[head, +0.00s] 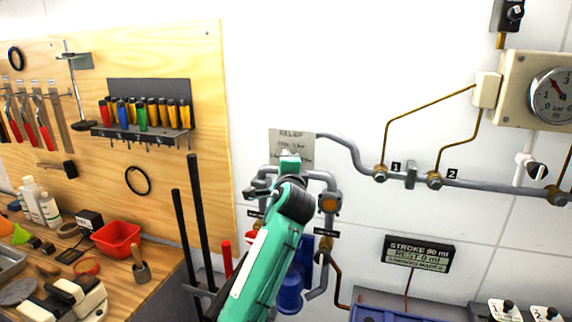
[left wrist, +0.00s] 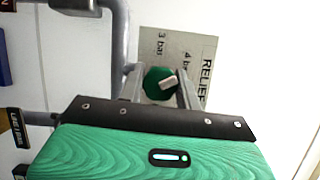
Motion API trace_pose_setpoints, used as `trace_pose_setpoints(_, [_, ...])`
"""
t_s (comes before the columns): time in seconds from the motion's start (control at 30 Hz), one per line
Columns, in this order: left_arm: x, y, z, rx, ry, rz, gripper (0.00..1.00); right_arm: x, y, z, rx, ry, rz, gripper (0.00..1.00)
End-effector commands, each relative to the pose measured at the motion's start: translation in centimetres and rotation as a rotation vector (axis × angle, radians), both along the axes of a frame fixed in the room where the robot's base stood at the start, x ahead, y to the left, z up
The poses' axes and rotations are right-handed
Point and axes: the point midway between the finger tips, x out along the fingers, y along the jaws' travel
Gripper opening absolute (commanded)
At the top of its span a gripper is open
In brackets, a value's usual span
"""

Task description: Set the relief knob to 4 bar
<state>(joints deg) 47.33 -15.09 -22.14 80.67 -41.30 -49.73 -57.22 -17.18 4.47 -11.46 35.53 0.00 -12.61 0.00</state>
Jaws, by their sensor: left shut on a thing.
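In the left wrist view the relief knob (left wrist: 155,85) is a green knob with a white pointer mark, in front of a grey plate (left wrist: 205,50) lettered "RELIEF", "3 bar" and "4 b", the rest covered. My left gripper (left wrist: 161,84) is shut on the knob, one finger on each side. The white mark slants toward the plate's right side in this turned view; I cannot tell its exact setting. In the head view the plate (head: 300,150) shows above my green left arm, which hides the knob. My right gripper is not in view.
Grey pipes (head: 345,145) run beside the plate and along the wall. A round gauge (head: 552,96) hangs at the right. A display (head: 418,254) reads "STROKE 90 ml, REST 0 ml". A tool board (head: 185,60) and a cluttered bench with a red bin (head: 117,240) are at left.

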Motion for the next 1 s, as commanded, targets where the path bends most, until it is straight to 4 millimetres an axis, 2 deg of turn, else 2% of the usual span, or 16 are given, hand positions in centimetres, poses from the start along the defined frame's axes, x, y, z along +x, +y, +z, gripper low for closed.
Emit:
trace_pose_setpoints(0.37, [0.01, 0.03, -0.15, -0.003, 0.004, 0.000, 0.11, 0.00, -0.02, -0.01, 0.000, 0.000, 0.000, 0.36])
trace_pose_setpoints(0.4, [0.01, 0.03, -0.15, -0.003, 0.004, 0.000, 0.40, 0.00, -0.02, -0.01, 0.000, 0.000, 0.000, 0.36])
trace_pose_setpoints(0.5, [0.01, 0.03, -0.13, -0.003, 0.003, 0.000, 0.56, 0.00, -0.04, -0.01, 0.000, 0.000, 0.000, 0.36])
trace_pose_setpoints(1.0, [0.26, 0.33, 0.01, -0.002, 0.002, 0.000, 0.56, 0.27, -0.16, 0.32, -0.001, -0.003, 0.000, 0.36])
